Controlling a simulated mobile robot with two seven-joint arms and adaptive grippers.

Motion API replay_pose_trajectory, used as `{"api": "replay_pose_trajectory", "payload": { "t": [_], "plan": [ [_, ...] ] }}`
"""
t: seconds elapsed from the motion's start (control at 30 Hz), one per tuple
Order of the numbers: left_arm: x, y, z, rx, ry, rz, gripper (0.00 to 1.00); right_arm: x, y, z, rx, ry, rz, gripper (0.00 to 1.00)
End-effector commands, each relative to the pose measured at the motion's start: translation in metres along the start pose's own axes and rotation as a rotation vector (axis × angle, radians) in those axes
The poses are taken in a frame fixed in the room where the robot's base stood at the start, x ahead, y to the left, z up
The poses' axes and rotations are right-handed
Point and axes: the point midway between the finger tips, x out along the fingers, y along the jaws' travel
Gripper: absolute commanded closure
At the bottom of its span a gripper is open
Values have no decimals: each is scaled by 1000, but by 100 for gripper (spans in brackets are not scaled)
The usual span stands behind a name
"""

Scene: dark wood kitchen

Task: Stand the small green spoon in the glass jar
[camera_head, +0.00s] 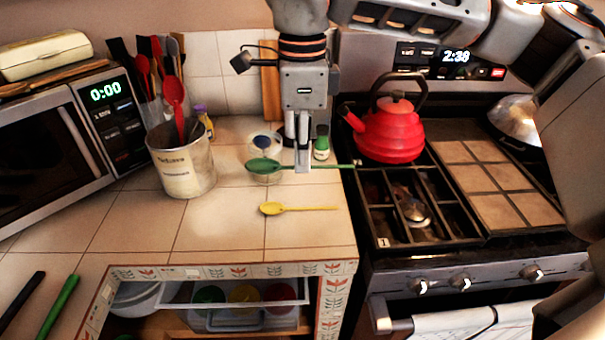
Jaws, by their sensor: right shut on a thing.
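My right gripper (303,170) reaches down from the top of the head view over the tiled counter. It is shut on the green spoon (263,166), around its handle. The spoon lies roughly level, bowl to the left and handle end toward the stove. The glass jar (265,143) appears just behind the spoon's bowl, with something blue at its middle. The spoon's bowl hides part of the jar's front, and I cannot tell the gap between them. My left gripper is not in view.
A yellow spoon (300,208) lies on the counter in front. A small green-capped bottle (321,143) stands close right of the gripper. A metal utensil bucket (183,168) stands left. A red kettle (389,132) sits on the stove. The front counter is mostly clear.

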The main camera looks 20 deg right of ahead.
Motion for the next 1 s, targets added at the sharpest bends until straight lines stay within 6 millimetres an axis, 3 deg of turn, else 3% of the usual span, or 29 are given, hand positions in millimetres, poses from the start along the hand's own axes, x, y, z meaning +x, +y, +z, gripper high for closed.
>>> {"api": "replay_pose_trajectory", "payload": {
  "t": [0.17, 0.27, 0.4, 0.53, 0.67, 0.8, 1.0],
  "plan": [
    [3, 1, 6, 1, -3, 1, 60, -9, -9, 21, -30, -86, 11, 100],
    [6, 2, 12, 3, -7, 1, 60, -16, -22, 47, -66, -202, 23, 100],
    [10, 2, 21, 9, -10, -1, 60, -31, -50, 84, -110, -417, 37, 100],
    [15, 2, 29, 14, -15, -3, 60, -46, -84, 106, -124, -620, 41, 100],
    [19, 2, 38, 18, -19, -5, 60, -54, -125, 115, -107, -810, 39, 100],
    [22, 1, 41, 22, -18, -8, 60, -55, -168, 110, -64, -975, 26, 100],
    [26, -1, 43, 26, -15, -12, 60, -50, -207, 98, -10, -1105, 5, 100]
  ]
}}
